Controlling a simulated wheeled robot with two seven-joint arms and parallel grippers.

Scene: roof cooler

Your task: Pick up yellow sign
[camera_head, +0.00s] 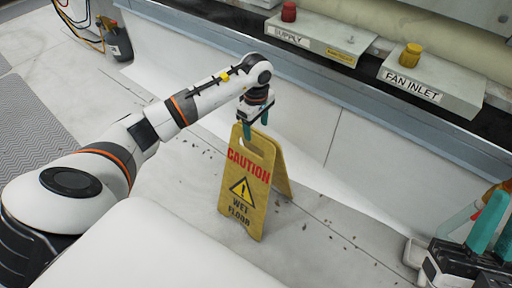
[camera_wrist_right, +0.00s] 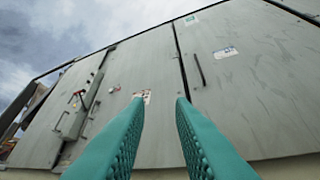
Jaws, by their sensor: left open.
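The yellow sign (camera_head: 246,184) stands upright and folded open on the pale floor, with "CAUTION WET FLOOR" on its front panel. My left gripper (camera_head: 256,128) is directly at its top edge, pointing down, with teal fingers open. One finger shows in front of the sign's top near the handle slot; whether the fingers touch the sign I cannot tell. My right gripper (camera_head: 488,232) is at the lower right of the head view, away from the sign. In the right wrist view its two teal fingers (camera_wrist_right: 158,110) are apart with nothing between them.
A grey ledge holds a SUPPLY box (camera_head: 322,38) with a red knob and a FAN INLET box (camera_head: 432,80) with a yellow knob, behind the sign. A dark bottle (camera_head: 117,42) stands at the upper left. A grey mat (camera_head: 38,120) lies left. Floor around the sign is clear apart from debris.

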